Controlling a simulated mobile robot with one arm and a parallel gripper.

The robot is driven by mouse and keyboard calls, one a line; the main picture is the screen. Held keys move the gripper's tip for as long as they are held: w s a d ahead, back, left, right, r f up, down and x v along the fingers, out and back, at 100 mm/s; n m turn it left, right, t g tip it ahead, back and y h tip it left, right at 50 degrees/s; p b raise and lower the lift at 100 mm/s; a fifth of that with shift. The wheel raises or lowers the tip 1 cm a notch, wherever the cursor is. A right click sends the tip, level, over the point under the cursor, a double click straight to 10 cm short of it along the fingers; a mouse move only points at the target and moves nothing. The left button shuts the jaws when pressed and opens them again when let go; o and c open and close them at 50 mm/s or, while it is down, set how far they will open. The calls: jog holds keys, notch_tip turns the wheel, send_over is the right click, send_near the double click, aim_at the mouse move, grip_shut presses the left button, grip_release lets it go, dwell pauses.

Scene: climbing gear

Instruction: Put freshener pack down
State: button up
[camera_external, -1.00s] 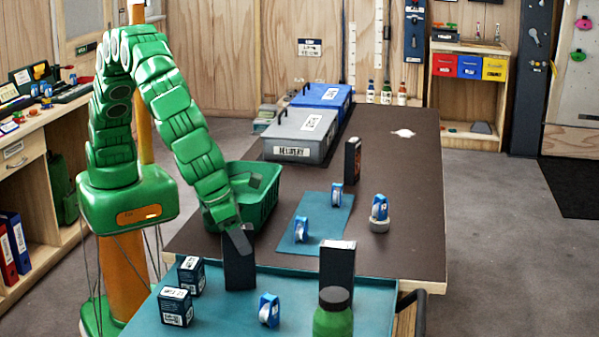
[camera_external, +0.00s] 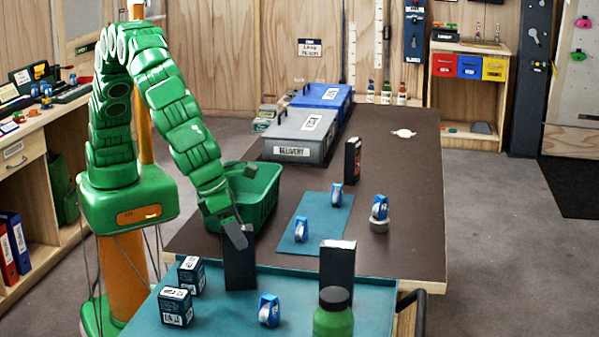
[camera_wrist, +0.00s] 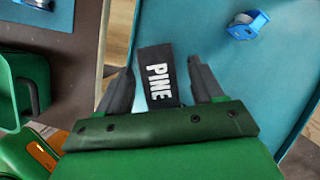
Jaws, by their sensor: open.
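The freshener pack (camera_external: 239,268) is a tall dark box standing upright on the blue-topped near surface (camera_external: 230,317), close to its far edge. In the wrist view the dark pack marked PINE (camera_wrist: 158,78) shows between the two fingers. My gripper (camera_external: 236,234) is at the top of the pack, and in the wrist view my gripper (camera_wrist: 158,74) is open, with a narrow gap on each side of the pack. The pack's lower part is hidden in the wrist view.
Two small dark boxes (camera_external: 175,307) stand to the left, and a blue roll (camera_external: 269,310) and another tall dark box (camera_external: 337,268) to the right. A green bottle (camera_external: 333,315) is at the front. A green basket (camera_external: 262,197) sits close behind my gripper.

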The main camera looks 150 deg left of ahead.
jog(key=v, duration=0.9)
jog(key=s+d+r+n+g+h, duration=0.1)
jog(key=s+r+n, duration=0.15)
jog(key=s, duration=0.35)
jog(key=s+r+n, duration=0.2)
jog(key=s+n, duration=0.1)
jog(key=s, duration=0.4)
jog(key=s+d+f+n+g+h, duration=0.1)
jog(key=s+n, duration=0.7)
jog(key=s, duration=1.1)
jog(key=s+d+f+n+g+h, duration=0.1)
jog(key=s+d+n, duration=0.3)
jog(key=s+n, duration=0.5)
jog(key=s+h, duration=0.1)
jog(key=s, duration=1)
jog(key=shift+d+g, duration=0.2)
jog(key=shift+g, duration=0.1)
